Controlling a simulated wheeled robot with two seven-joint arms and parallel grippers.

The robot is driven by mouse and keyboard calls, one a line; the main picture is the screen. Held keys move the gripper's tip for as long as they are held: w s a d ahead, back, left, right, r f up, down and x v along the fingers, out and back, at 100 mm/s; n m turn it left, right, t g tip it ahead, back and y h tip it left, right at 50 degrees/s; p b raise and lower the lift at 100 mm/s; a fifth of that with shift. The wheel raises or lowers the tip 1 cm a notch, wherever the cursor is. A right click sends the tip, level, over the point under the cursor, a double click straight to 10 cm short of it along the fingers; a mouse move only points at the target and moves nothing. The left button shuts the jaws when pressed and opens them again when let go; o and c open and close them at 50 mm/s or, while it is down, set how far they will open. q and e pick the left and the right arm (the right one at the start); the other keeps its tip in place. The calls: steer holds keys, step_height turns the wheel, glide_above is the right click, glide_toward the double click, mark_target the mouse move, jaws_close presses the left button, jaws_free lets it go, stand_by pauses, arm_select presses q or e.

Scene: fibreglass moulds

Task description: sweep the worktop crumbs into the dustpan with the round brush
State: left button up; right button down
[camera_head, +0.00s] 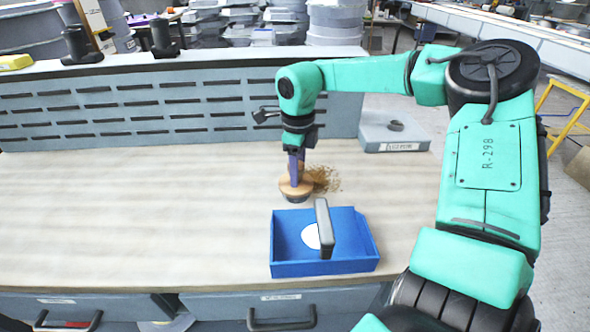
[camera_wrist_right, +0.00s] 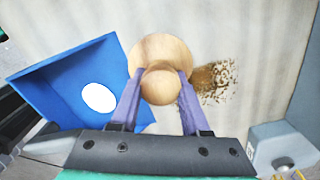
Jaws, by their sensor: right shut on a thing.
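My right gripper (camera_head: 296,168) is shut on the wooden round brush (camera_head: 296,188). In the right wrist view the two purple fingers (camera_wrist_right: 158,98) sit on either side of the brush's knob (camera_wrist_right: 160,84). The brush is upright at the worktop, its dark underside just showing. The brown crumbs (camera_head: 324,179) lie in a loose patch right beside the brush, on its right in both views (camera_wrist_right: 214,82). The blue dustpan (camera_head: 286,268) with a dark upright handle lies in front of the brush. A white disc shows on its floor. My left gripper is not in view.
The pale wooden worktop (camera_head: 130,215) is clear on the left. A slotted grey panel (camera_head: 180,105) stands along its back. A grey labelled box (camera_head: 394,132) sits at the back right. Drawers with handles run below the front edge.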

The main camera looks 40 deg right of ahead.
step_height(320, 180, up, 3)
steer(key=shift+f+p, duration=0.2)
steer(key=shift+p, duration=0.1)
steer(key=shift+w+d+r+p, duration=0.1)
steer(key=shift+w+r+p, duration=0.05)
steer(key=shift+r+p, duration=0.3)
steer(key=shift+w+d+r+p, duration=0.1)
steer(key=shift+r+p, duration=0.25)
steer(key=shift+r, duration=0.1)
steer(key=shift+a+r+p, duration=0.1)
steer(key=shift+r+p, duration=1.15)
steer(key=shift+r, duration=0.6)
